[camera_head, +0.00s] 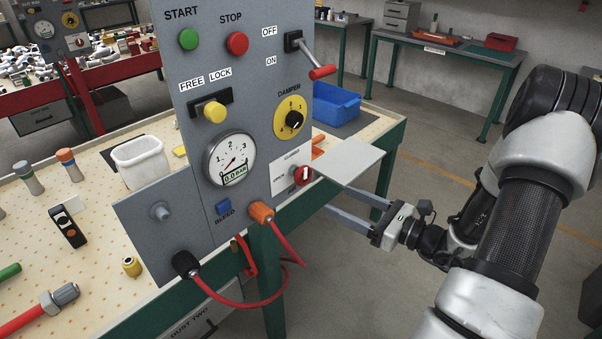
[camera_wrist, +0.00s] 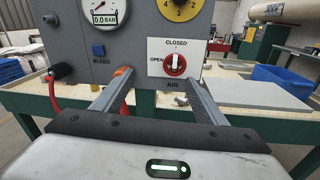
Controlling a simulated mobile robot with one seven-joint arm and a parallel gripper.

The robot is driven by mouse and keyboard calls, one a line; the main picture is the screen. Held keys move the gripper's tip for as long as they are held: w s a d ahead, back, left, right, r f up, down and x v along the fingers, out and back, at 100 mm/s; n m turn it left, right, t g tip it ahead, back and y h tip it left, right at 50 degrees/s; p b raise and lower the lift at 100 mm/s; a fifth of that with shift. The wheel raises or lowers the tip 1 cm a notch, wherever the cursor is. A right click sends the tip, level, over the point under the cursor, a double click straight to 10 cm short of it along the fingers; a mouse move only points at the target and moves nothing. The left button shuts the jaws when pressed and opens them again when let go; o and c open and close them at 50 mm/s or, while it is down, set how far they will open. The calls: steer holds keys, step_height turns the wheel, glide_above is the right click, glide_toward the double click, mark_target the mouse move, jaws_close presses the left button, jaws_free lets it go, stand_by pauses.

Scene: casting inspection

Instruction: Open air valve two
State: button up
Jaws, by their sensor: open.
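The air valve is a red round knob with a white handle (camera_head: 303,175) on a white plate at the lower right of the grey control panel (camera_head: 160,235). In the wrist view the knob (camera_wrist: 175,64) has its white handle upright, towards the word CLOSED; OPEN is on the left and AIR below. The gauge (camera_head: 229,160) reads 0.0 bar. My gripper (camera_head: 328,197) is open and empty, in front of the panel's lower right. In the wrist view its fingers (camera_wrist: 158,86) reach forward, apart, below and either side of the knob.
A light grey plate (camera_head: 349,160) juts out right of the valve, above my fingers. A red hose (camera_head: 235,304) loops below the panel from an orange fitting. A lever with a red grip (camera_head: 322,72) sticks out higher up. A blue bin (camera_head: 335,103) stands behind.

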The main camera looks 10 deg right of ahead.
mark_target(306, 177)
steer(key=w+a, duration=0.2)
steer(key=w, duration=0.2)
steer(key=w+a+f+m+t+p, duration=0.1)
steer(key=w+a, duration=0.2)
steer(key=w, duration=0.2)
steer(key=w+a+f+m+h+p, duration=0.1)
steer(key=w+a, duration=0.1)
steer(key=w, duration=0.3)
steer(key=shift+w+a+t, duration=0.15)
steer(key=shift+a+t, duration=0.15)
steer(key=shift+a, duration=0.1)
steer(key=c, duration=1)
steer(key=shift+c, duration=0.2)
